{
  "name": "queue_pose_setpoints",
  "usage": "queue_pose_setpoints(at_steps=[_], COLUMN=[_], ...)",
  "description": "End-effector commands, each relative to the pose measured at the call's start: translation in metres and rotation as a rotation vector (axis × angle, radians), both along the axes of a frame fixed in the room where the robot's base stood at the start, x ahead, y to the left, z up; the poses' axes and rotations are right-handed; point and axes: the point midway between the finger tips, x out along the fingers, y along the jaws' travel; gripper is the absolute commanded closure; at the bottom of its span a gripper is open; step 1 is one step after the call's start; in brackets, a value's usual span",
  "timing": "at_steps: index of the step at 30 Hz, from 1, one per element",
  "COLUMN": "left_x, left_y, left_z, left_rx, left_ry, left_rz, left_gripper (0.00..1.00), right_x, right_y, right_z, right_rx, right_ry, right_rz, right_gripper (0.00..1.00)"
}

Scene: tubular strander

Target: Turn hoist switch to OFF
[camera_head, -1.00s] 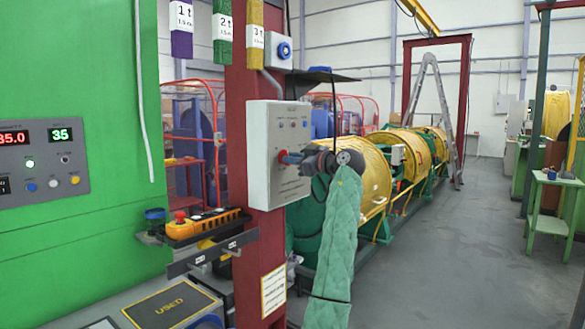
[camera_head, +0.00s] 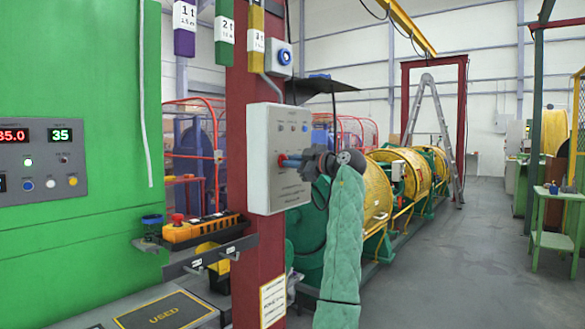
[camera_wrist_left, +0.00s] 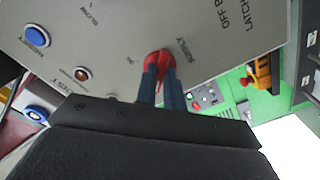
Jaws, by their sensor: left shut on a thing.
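The hoist switch is a red knob (camera_head: 281,160) on the front of a grey control box (camera_head: 268,190), which is fixed to a dark red column. My left gripper (camera_head: 285,161) reaches the box from the right, and its blue fingers are shut on the red knob. In the left wrist view the red knob (camera_wrist_left: 159,56) shows between the two blue fingertips (camera_wrist_left: 160,68), beside the printed word SUPPLY. The fingers partly hide the knob, so I cannot tell which position it points to. My right gripper is not in view.
The box face also carries a blue button (camera_wrist_left: 37,35) and an amber lamp (camera_wrist_left: 82,74). An orange pendant (camera_head: 200,230) with a red button lies on a shelf left of the column. A green panel fills the left, and yellow strander drums (camera_head: 376,193) stand behind my arm.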

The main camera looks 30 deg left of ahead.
Motion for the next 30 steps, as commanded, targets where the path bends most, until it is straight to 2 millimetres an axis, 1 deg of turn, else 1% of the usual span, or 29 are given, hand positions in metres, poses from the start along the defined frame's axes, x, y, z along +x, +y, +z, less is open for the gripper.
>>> queue_pose_setpoints(at_steps=[1,4,18,19,22,30], left_x=[0.0004,0.0005,0.0003,0.0003,0.0002,0.0000], left_y=[-0.0003,-0.0003,-0.0002,-0.0003,-0.0002,-0.0002], left_z=[-0.0025,-0.0020,-0.0012,-0.0012,-0.0010,-0.0004], left_rx=[-0.002,-0.003,-0.005,-0.004,-0.004,-0.004], left_ry=[-0.012,-0.031,-0.046,-0.046,-0.046,-0.046], left_rz=[-0.001,-0.001,0.000,-0.001,-0.001,0.000], left_gripper=[1.00,1.00,1.00,0.88,0.68,0.68], right_x=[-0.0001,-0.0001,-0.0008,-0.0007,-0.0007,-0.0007], right_y=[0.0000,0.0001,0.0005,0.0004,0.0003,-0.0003], right_z=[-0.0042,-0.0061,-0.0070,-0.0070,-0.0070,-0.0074], right_rx=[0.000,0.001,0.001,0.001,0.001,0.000], right_ry=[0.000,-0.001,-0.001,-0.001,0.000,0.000], right_rz=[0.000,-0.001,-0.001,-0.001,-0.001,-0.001], right_gripper=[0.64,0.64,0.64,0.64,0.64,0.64])
